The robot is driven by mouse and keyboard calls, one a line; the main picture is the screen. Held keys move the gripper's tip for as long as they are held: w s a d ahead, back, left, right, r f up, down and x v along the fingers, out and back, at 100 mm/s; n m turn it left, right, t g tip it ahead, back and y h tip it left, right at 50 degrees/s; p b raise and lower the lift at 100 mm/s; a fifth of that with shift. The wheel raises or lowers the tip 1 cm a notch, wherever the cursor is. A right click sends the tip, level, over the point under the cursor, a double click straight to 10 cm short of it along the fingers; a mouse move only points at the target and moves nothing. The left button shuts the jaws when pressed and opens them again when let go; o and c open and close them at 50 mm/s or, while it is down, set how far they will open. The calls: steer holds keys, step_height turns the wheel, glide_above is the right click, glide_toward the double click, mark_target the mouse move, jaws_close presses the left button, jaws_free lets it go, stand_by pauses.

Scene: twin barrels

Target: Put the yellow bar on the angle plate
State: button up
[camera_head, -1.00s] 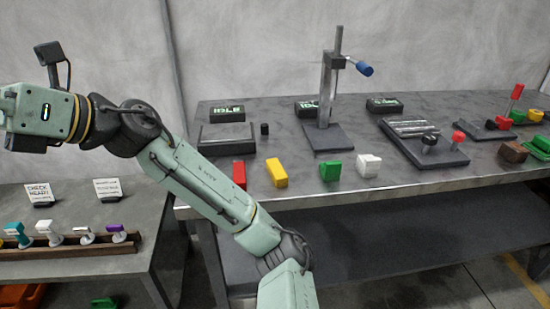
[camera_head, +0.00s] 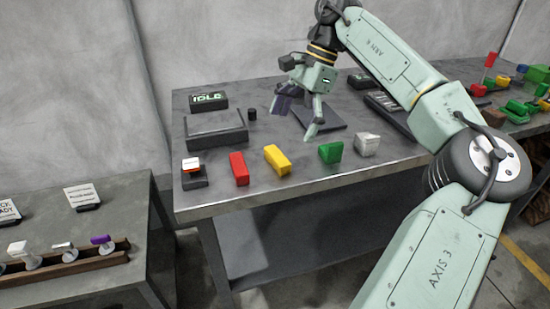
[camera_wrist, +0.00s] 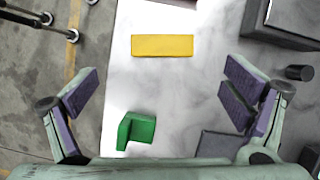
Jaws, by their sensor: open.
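The yellow bar (camera_head: 277,160) lies on the grey table between a red bar and a green block. In the wrist view the yellow bar (camera_wrist: 162,45) lies crosswise, ahead of my fingers. The fixture I take for the angle plate (camera_head: 215,141) is a dark grey block with a raised back, at the table's back left; nothing lies on it. Its dark corner (camera_wrist: 285,22) shows at the wrist view's upper right. My gripper (camera_head: 297,115) is open and empty above the table, behind and right of the yellow bar. Its spread fingers (camera_wrist: 165,108) also show in the wrist view.
A red bar (camera_head: 239,168), a green block (camera_head: 330,152) and a white block (camera_head: 367,144) stand along the front. A red-and-white piece sits on a dark base (camera_head: 194,182) at the left. A black cylinder (camera_head: 252,114) stands beside the fixture. My arm hides much of the right side.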

mark_target(278, 155)
steer(key=shift+a+p+x, duration=0.2)
steer(key=shift+p+x, duration=0.6)
steer(key=shift+x, duration=3.2)
steer(key=shift+w+r, duration=0.1)
steer(key=c, duration=1.8)
steer(key=shift+c, duration=0.7)
steer(key=shift+r, duration=0.15)
